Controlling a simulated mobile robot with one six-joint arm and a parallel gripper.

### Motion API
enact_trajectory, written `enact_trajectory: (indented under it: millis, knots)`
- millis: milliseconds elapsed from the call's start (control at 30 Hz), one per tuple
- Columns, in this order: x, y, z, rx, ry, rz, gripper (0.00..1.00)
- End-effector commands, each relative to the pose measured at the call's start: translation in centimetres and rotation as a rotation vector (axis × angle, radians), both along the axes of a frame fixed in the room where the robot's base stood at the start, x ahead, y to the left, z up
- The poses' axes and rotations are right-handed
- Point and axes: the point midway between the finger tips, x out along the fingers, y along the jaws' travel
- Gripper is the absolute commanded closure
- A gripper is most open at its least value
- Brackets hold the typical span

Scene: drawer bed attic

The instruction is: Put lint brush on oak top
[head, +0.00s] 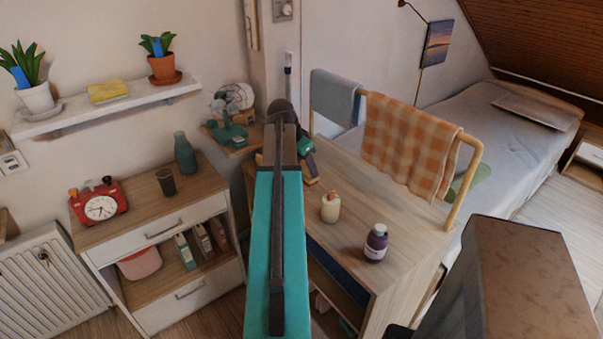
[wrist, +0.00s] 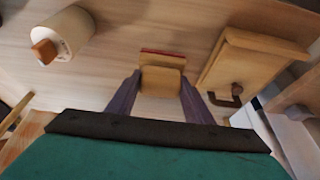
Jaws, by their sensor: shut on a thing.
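A tan wooden block with a red edge, which looks like the lint brush (wrist: 162,77), sits between the two purple-grey fingers of my gripper (wrist: 160,90) in the wrist view. My gripper is shut on it. In the head view my teal arm hides most of the gripper and the brush. The light wood top (head: 350,262) of the right-hand unit, likely the oak top, lies under and around the gripper; the wrist view shows pale wood (wrist: 105,75) beneath the brush. I cannot tell whether the brush touches it.
A cream jar (head: 330,207) and a purple bottle (head: 376,242) stand on this top. A rail with a checked cloth (head: 412,145) rises behind it.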

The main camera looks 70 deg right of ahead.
Motion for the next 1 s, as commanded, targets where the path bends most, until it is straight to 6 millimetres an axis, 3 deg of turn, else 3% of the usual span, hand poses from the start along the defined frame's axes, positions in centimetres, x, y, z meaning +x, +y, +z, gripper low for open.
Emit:
enact_trajectory:
  millis: [200, 600, 1000]
  knots:
    - [1.7, 0.7, -0.2, 0.000, 0.000, 0.000, 0.74]
    - [1.6, 0.7, -0.4, 0.000, 0.001, 0.000, 0.74]
    - [1.6, 0.7, -3.2, 0.001, 0.000, 0.000, 0.74]
